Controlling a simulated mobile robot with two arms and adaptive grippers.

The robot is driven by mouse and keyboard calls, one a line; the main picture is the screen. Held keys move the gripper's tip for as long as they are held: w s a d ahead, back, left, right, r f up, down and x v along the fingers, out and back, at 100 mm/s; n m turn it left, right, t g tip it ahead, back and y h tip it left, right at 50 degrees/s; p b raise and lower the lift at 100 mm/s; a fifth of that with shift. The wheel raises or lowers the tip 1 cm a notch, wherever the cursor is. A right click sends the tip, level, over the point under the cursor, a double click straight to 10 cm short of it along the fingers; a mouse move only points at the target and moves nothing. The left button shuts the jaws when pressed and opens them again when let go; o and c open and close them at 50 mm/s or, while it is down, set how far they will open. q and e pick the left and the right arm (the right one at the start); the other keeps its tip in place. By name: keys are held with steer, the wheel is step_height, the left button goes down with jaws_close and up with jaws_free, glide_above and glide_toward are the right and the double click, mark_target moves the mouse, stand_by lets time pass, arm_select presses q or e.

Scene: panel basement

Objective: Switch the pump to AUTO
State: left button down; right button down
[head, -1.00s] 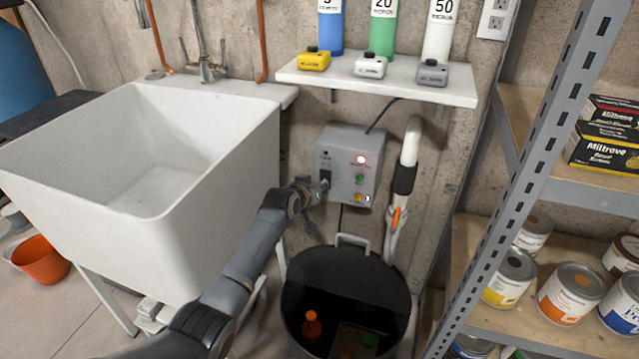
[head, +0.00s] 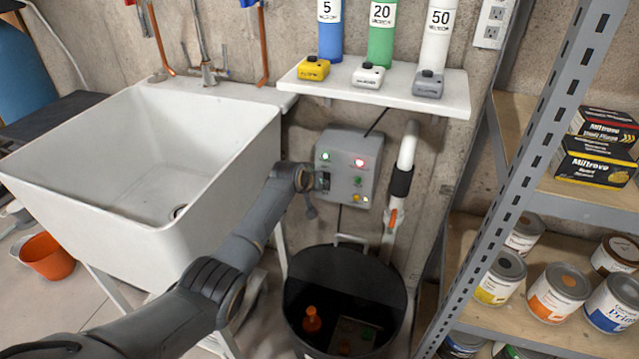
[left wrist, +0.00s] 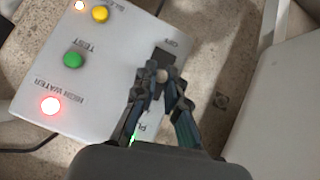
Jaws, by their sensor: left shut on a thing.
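The pump control box (head: 348,175) is grey and fixed to the concrete wall. A green lamp (head: 326,156) is lit at its upper left, and a red lamp (head: 359,162) is lit at its upper right. In the left wrist view the red lamp (left wrist: 50,105) is marked HIGH WATER, and a green TEST button (left wrist: 73,60) is beside it. My left gripper (left wrist: 162,78) is shut on the small pale switch lever (left wrist: 162,75) on a dark plate (left wrist: 160,60). The fingers partly hide the lever and its labels. My right gripper is not in view.
A black sump basin (head: 345,260) stands below the box. A white pipe (head: 407,150) rises at its right. A white sink (head: 150,160) is to the left, a shelf (head: 390,98) above, and a metal rack (head: 530,200) to the right.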

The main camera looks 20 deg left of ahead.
arm_select(q)
steer(key=shift+w+r+g, duration=0.15)
steer(key=shift+r+g, duration=0.1)
steer(key=shift+g, duration=0.45)
steer(key=c, duration=1.4)
jaws_free()
steer(key=shift+r, duration=0.1)
steer(key=v, duration=1.2)
steer(key=shift+w, duration=0.1)
